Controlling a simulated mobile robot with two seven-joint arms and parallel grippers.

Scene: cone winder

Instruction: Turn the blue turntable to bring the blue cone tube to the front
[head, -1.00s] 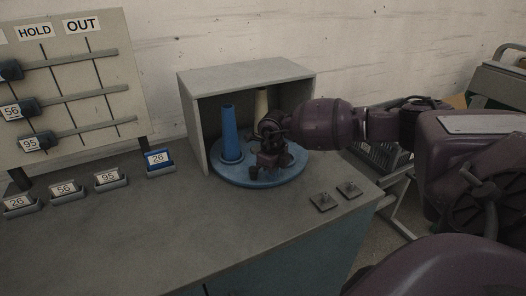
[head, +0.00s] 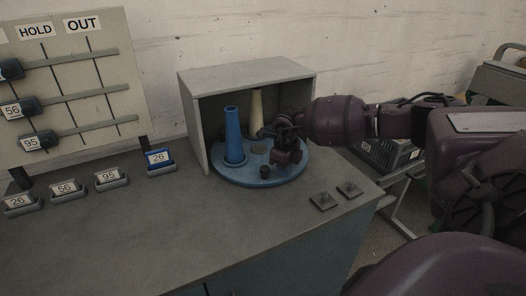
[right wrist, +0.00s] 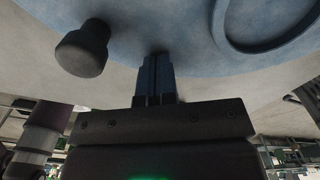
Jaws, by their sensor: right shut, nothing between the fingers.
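The blue turntable (head: 235,179) is a round disc, partly inside an open-fronted grey housing. The blue cone tube (head: 233,140) stands upright on its left side. A cream tube (head: 256,112) stands farther back, partly in the housing's shade. A short dark knob (head: 264,171) rises near the disc's front edge; it also shows in the right wrist view (right wrist: 85,48). My right gripper (head: 281,172) is low over the disc's right part, just right of the knob. Its fingers (right wrist: 156,78) are shut and empty, beside the knob with a visible gap. My left gripper is out of view.
The grey housing (head: 247,79) walls in the turntable's back and sides. Numbered card holders (head: 160,161) and a rail board (head: 75,80) are at left. The front bench top is clear.

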